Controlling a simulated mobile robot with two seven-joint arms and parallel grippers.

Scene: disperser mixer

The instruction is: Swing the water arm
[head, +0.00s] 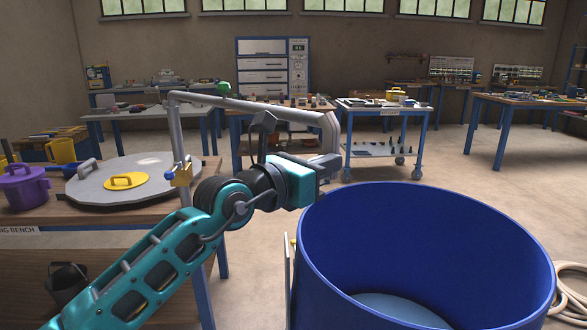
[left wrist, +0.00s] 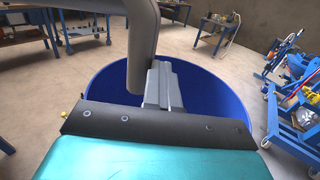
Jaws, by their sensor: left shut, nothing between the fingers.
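The water arm (head: 250,104) is a grey pipe that rises from a post, runs right and bends down at its free end. Its down-turned end shows in the left wrist view (left wrist: 143,45), just left of my fingers. My left gripper (head: 328,165) is shut and empty beside this end, near the vat's left rim. In the left wrist view its fingers (left wrist: 163,88) lie close against the pipe; I cannot tell whether they touch. The blue vat (head: 420,225) stands open at the right, with a pale surface low inside. My right gripper is out of view.
A bench at the left holds a grey round lid (head: 125,185) with a yellow centre cover (head: 125,181), and a purple pot (head: 24,187). A brass padlock-like piece (head: 180,175) hangs by the post. A coiled hose (head: 571,286) lies right of the vat. Floor behind the vat is clear.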

